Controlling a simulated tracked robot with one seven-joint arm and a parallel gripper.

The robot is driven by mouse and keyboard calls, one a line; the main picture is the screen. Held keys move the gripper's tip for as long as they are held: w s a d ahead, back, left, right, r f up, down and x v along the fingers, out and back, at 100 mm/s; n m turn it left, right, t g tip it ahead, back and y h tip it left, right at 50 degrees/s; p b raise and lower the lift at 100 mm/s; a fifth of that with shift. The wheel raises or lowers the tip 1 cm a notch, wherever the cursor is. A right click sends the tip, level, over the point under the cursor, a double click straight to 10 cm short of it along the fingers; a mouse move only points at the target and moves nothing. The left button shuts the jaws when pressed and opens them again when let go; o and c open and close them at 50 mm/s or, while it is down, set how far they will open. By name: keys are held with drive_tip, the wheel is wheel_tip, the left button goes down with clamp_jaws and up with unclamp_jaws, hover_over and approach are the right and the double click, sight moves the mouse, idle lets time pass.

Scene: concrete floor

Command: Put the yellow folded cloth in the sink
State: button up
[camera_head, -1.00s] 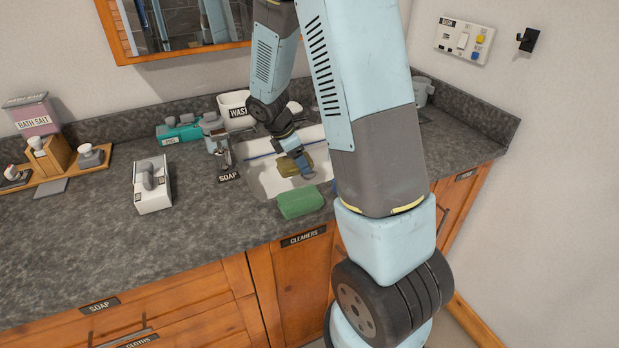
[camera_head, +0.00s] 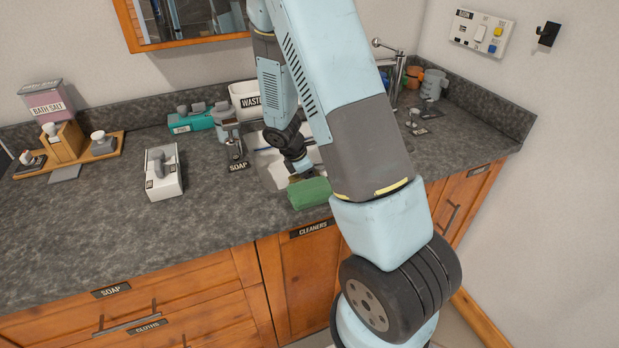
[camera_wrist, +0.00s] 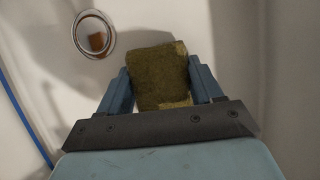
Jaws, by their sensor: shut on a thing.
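The yellow folded cloth (camera_wrist: 160,75) is between the two blue fingers of my gripper (camera_wrist: 162,88) in the wrist view, where it looks dark olive. My gripper is shut on it. Behind the cloth is the white sink basin (camera_wrist: 240,50), with its round drain (camera_wrist: 95,34) at upper left. In the head view my gripper (camera_head: 303,170) reaches down into the sink (camera_head: 268,168). The cloth is mostly hidden there by my gripper and the green block. Whether the cloth touches the basin bottom, I cannot tell.
A green block (camera_head: 309,193) sits at the sink's front edge. A soap dispenser (camera_head: 236,150), teal box (camera_head: 190,122) and waste bin (camera_head: 245,100) stand left of and behind the sink. A white dispenser (camera_head: 163,172) stands farther left. Cups (camera_head: 432,84) and a faucet (camera_head: 392,62) are at right.

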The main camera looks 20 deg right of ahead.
drive_tip(key=shift+f, duration=0.2)
drive_tip(key=o, duration=1.1)
drive_tip(key=v, duration=0.7)
drive_tip(key=shift+a+r, duration=0.1)
drive_tip(key=shift+r, duration=0.25)
drive_tip(key=s+r+m+t+y, duration=0.2)
drive_tip(key=s+r+m, duration=0.45)
drive_tip(key=r, duration=0.55)
drive_tip(key=s+r+m+t+y, duration=0.1)
drive_tip(key=s+r+m, duration=0.55)
drive_tip(key=r, duration=0.65)
drive_tip(key=s+a+r+m+t, duration=0.1)
drive_tip(key=s, duration=0.2)
drive_tip(key=s+a+r+m+y, duration=0.1)
drive_tip(key=s+r+m, duration=0.1)
drive_tip(key=s, duration=0.2)
drive_tip(key=s+a+r+m+t, duration=0.1)
drive_tip(key=s+r, duration=0.1)
drive_tip(key=s, duration=0.2)
drive_tip(key=shift+r+m+t, duration=0.2)
drive_tip(key=shift+m+t, duration=0.1)
